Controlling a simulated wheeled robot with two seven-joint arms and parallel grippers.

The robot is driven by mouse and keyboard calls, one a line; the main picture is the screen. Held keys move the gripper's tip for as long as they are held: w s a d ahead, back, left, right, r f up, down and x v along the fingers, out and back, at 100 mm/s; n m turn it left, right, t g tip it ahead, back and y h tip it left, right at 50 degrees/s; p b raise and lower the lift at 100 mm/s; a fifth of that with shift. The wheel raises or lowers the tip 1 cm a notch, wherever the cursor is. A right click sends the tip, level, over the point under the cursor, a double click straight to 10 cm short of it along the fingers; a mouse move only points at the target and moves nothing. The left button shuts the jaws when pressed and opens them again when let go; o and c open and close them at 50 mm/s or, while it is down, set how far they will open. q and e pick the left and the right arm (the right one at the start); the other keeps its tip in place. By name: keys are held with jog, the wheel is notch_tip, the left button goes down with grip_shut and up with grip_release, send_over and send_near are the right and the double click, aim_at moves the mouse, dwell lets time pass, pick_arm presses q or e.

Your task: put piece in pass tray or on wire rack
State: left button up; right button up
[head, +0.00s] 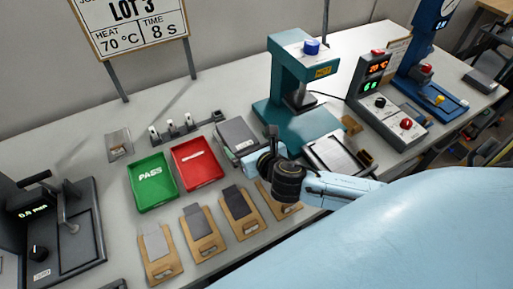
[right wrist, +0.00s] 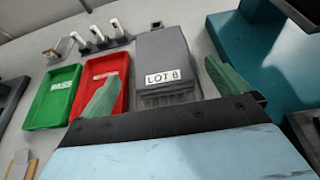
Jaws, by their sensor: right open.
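The green tray marked PASS (head: 152,183) lies left of the middle, flat and empty; it also shows in the right wrist view (right wrist: 52,98). Grey flat pieces lie on tan boards in a row in front, a light one (head: 156,244) at left, then darker ones (head: 197,222) and (head: 236,202). My right gripper (head: 262,150) is over the table, by the right end of that row. I cannot make out a wire rack for certain. My left gripper is out of view.
A red tray (head: 197,164) adjoins the green one. A grey stack labelled LOT 8 (right wrist: 163,62) lies ahead of the gripper. A teal press (head: 290,85) stands behind it, with a control box (head: 385,105) to its right. A dark gauge (head: 65,235) is at left.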

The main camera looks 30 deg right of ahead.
jog(key=v, duration=0.5)
jog(key=shift+s, duration=0.1)
dwell(0.4)
